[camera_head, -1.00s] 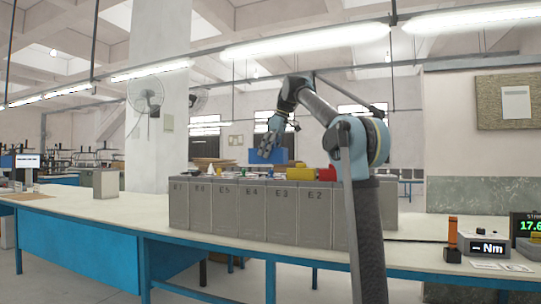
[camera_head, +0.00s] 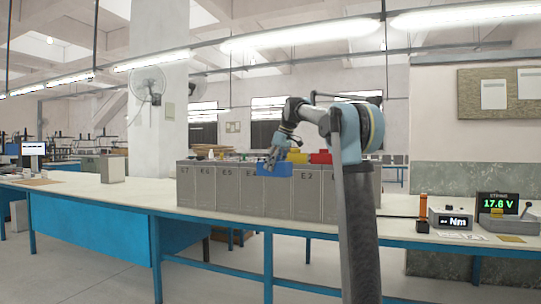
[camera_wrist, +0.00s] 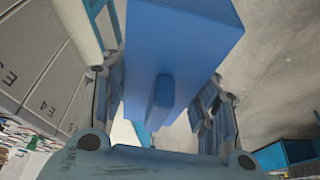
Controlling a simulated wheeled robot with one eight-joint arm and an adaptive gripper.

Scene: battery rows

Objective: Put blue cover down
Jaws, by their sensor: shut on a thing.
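The blue cover (camera_head: 275,169) is held by my gripper (camera_head: 277,153) at the front upper edge of the row of grey battery cells (camera_head: 235,192), in front of the cell next to E4. In the wrist view the blue cover (camera_wrist: 180,50) fills the upper middle, with a rib between the fingers of my gripper (camera_wrist: 165,105). The fingers are closed on it. I cannot tell from these views whether the cover touches the cells.
A yellow cover (camera_head: 297,157) and a red cover (camera_head: 320,157) sit on top of the cells to the right. A torque meter (camera_head: 452,220) and a voltage display (camera_head: 497,204) stand on the bench at the right. The bench (camera_head: 130,196) left of the cells is mostly clear.

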